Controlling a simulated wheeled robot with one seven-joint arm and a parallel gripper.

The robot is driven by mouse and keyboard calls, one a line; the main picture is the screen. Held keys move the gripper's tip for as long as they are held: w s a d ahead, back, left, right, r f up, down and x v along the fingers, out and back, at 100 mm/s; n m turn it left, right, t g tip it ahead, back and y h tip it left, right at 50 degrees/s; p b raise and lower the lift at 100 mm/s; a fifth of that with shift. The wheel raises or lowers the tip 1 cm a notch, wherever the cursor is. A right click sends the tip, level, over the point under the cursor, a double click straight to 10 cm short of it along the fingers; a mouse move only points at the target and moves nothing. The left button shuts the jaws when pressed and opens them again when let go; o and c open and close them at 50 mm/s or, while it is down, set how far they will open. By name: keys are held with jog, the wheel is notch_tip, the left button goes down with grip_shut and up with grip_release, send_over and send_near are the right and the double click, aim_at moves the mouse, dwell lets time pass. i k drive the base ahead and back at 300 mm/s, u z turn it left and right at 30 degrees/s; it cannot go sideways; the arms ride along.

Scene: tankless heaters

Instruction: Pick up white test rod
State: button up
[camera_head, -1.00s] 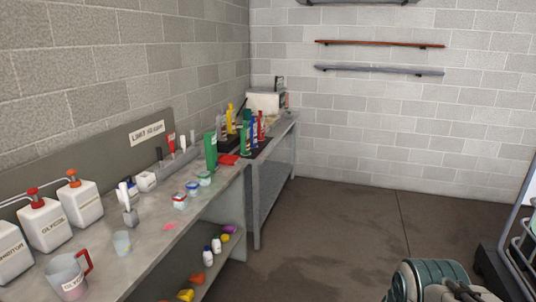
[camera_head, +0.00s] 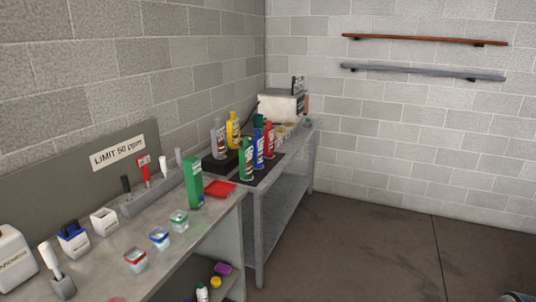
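A grey rack (camera_head: 150,194) stands along the back of the near bench, against the wall panel. Slim upright rods stand in it: a black one (camera_head: 126,186), a red one (camera_head: 145,172), a white one (camera_head: 163,163) and a grey one (camera_head: 179,158). The white rod is between the red and the grey. Another white-handled piece (camera_head: 49,257) leans in a small grey holder (camera_head: 63,288) at the front left. My gripper is not in view.
Small cups with red (camera_head: 135,260), blue (camera_head: 159,238) and green (camera_head: 179,221) rims stand in front of the rack. A green box (camera_head: 194,182) and a red item (camera_head: 219,188) are to its right. Coloured bottles (camera_head: 246,158) stand on the farther table.

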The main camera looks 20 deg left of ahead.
aim_at(163, 165)
jog(key=u, duration=0.05)
jog(key=i, duration=1.55)
jog(key=u, duration=0.75)
jog(key=i, duration=1.15)
jog(key=u, duration=2)
jog(key=i, duration=1.2)
jog(key=u, duration=0.25)
